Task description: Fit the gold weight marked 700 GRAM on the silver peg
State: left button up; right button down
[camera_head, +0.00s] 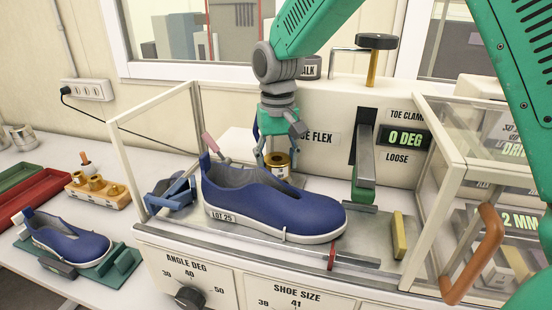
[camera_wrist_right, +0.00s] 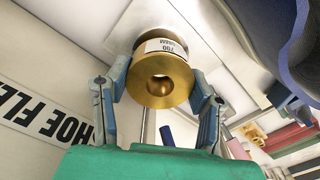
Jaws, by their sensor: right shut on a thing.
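My right gripper (camera_head: 278,152) is inside the clear-walled test bay, behind the blue shoe. It is shut on the gold weight (camera_head: 279,159), a ring with a centre hole. In the right wrist view the gold weight (camera_wrist_right: 160,80) sits between the two blue-grey fingers of the gripper (camera_wrist_right: 160,92), with its white label upside down, reading 700 GRAM. A thin silver rod (camera_wrist_right: 148,128) shows below the weight in that view; I cannot tell whether it is the peg. In the head view no peg is clearly seen. My left gripper is not in view.
The blue shoe (camera_head: 270,205) marked LOT 25 stands in front of the gripper. A clear-walled cover (camera_head: 455,150) with an orange handle (camera_head: 472,258) is at right.

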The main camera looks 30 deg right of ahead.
jog(key=shift+f, duration=0.85)
jog(key=c, duration=0.6)
grip_release()
jog(key=shift+d, duration=0.1)
notch_tip(320, 180, up, 12)
jog(key=shift+f, duration=0.1)
jog(key=shift+f, duration=0.1)
